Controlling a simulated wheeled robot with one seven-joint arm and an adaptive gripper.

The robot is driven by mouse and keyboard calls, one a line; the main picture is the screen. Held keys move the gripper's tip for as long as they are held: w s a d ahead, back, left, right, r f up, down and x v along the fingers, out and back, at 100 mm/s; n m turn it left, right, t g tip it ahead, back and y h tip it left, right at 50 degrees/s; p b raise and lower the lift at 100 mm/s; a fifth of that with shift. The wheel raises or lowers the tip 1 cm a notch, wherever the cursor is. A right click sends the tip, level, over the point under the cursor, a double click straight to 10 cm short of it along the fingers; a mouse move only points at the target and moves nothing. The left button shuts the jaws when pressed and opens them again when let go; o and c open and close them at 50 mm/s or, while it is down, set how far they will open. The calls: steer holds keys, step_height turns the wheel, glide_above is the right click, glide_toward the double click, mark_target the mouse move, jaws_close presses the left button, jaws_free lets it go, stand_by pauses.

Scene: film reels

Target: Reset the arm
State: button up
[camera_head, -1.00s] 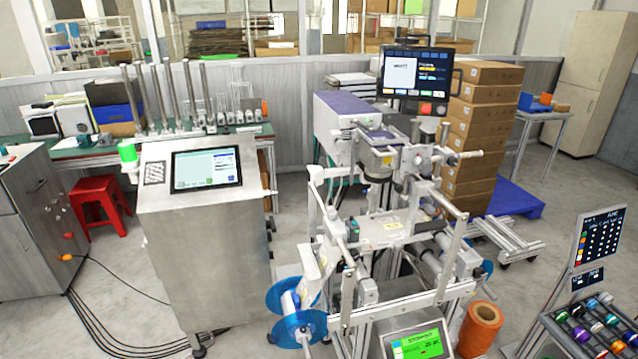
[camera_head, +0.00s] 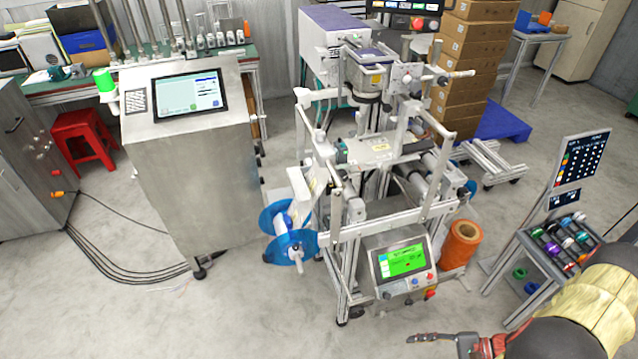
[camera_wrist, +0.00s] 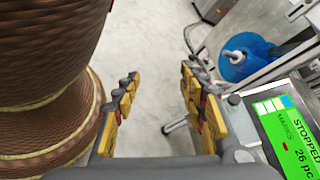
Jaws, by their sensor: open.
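My gripper (camera_wrist: 160,92) is open in the wrist view, with its two yellow and grey fingers apart and bare floor between them. Nothing is held. In the head view my gripper (camera_head: 450,342) shows at the bottom edge, partly cut off, in front of the machine with the green screen (camera_head: 403,260). My arm comes in from the lower right corner. In the wrist view the green screen (camera_wrist: 295,140) reads STOPPED and stands close on the right of the fingers. A large brown ribbed shape fills the left of that view.
The labelling machine frame (camera_head: 380,150) stands in the middle, with a blue reel (camera_head: 290,246) on its left side. An orange roll (camera_head: 461,244) stands at its right. A steel cabinet (camera_head: 190,190) is on the left. A rack of coloured spools (camera_head: 560,240) stands at right. Front floor is clear.

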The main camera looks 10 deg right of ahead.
steer(key=w+a+r+n+g+h+p, duration=0.1)
steer(key=w+r+n+g+h, duration=0.25)
steer(key=r, duration=1.05)
steer(key=s+a+r+n+g+h+p, duration=0.15)
steer(key=r+n+g+h, duration=0.35)
steer(key=r, duration=0.9)
steer(key=a+r+n+t+h, duration=0.1)
steer(key=a+r+n+t, duration=0.2)
steer(key=a+r, duration=0.4)
steer(key=w+a+r+n+t+h, duration=0.1)
steer(key=a+r+n+t, duration=0.3)
steer(key=r, duration=0.9)
steer(key=a+t+h, duration=0.1)
steer(key=a+t, duration=0.1)
steer(key=a, duration=0.2)
steer(key=shift+w+r+p, duration=0.2)
steer(key=shift+w+p, duration=0.05)
steer(key=shift+p, duration=0.05)
steer(key=shift+h, duration=0.25)
steer(key=shift+c, duration=0.2)
